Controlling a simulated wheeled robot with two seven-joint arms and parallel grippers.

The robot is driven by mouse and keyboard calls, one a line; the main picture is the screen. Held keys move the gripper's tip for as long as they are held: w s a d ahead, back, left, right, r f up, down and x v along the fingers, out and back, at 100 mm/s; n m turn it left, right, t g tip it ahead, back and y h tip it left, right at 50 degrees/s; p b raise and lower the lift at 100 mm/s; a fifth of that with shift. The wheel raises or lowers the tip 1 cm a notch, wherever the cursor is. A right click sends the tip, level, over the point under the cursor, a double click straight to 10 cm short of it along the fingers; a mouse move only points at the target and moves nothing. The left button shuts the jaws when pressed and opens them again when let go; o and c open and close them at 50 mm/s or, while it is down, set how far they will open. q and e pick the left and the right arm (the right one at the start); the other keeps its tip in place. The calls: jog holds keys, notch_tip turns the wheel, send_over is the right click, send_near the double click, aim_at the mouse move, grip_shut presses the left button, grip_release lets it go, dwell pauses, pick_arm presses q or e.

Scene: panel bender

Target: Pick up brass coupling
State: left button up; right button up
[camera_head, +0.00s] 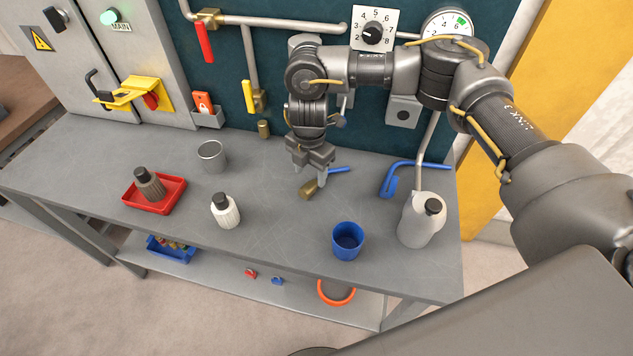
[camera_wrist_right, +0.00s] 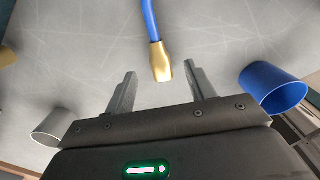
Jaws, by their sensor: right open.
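The brass coupling (camera_head: 308,189) lies on the grey workbench, a small gold-coloured piece. In the right wrist view the brass coupling (camera_wrist_right: 161,62) meets the end of a blue hose or rod (camera_wrist_right: 150,20). My right gripper (camera_head: 310,174) points down just over it and partly covers the blue piece (camera_head: 340,170). In the wrist view my right gripper (camera_wrist_right: 163,86) has its fingers wide apart and empty, with the coupling lined up between them, slightly beyond the fingertips. It appears not to be touched. My left gripper is not in view.
A blue cup (camera_head: 347,242), a grey jug (camera_head: 421,220), a white bottle (camera_head: 225,211), a metal cup (camera_head: 212,156) and a red tray (camera_head: 170,197) with a dark bottle stand around. A blue bent tool (camera_head: 392,180) lies right. The back panel (camera_head: 290,75) carries pipes and valves.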

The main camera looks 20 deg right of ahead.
aim_at(310, 184)
jog(key=shift+s+f, duration=0.1)
jog(key=shift+f, duration=0.05)
notch_tip(310, 184, down, 5)
jog(key=shift+r+p, duration=0.1)
jog(key=shift+p, duration=0.55)
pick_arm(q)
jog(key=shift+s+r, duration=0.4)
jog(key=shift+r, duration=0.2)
pick_arm(e)
jog(key=shift+c, duration=0.4)
jog(key=c, duration=1)
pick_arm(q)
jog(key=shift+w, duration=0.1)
